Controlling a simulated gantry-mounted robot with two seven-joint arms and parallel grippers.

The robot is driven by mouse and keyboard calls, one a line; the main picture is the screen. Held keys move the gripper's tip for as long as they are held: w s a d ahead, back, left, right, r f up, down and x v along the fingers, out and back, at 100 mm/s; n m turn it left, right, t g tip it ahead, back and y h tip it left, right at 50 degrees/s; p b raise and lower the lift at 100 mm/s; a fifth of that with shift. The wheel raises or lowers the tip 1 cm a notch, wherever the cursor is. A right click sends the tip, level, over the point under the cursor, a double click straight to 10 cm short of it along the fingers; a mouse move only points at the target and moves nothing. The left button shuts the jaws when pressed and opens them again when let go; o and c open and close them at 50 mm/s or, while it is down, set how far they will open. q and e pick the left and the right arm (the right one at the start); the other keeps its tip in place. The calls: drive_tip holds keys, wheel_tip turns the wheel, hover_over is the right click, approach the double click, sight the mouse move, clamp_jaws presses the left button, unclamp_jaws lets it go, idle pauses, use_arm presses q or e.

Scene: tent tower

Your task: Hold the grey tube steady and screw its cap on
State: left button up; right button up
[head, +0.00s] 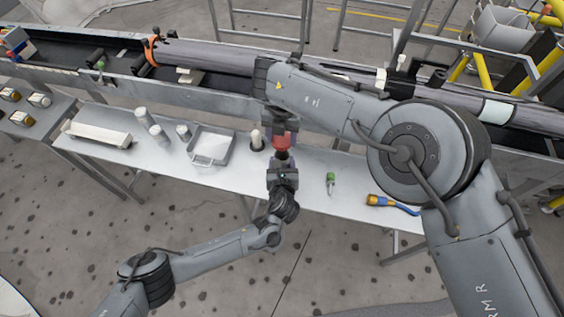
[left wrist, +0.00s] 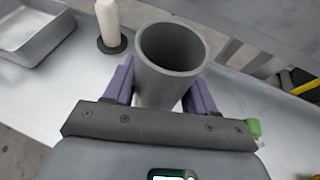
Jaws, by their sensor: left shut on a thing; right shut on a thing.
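The grey tube (left wrist: 165,88) stands between the two purple fingers of my left gripper (left wrist: 160,95), which is shut on its sides. Its round top is open in the left wrist view, with no cap on it. In the head view my left gripper (head: 282,172) is at the table's front edge, and the tube is mostly hidden there. My right gripper (head: 281,138) points down just above it, with red at its tip. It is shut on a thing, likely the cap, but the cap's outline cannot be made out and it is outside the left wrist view.
A grey bin (head: 231,148) and a pale cylinder on a dark base (head: 256,136) stand left of the grippers. A green-topped item (head: 331,178) and a yellow-blue tool (head: 378,200) lie right.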

drive_tip(key=shift+f, duration=2.35)
drive_tip(key=shift+f, duration=0.15)
drive_tip(key=shift+f, duration=0.75)
drive_tip(key=shift+f, duration=0.55)
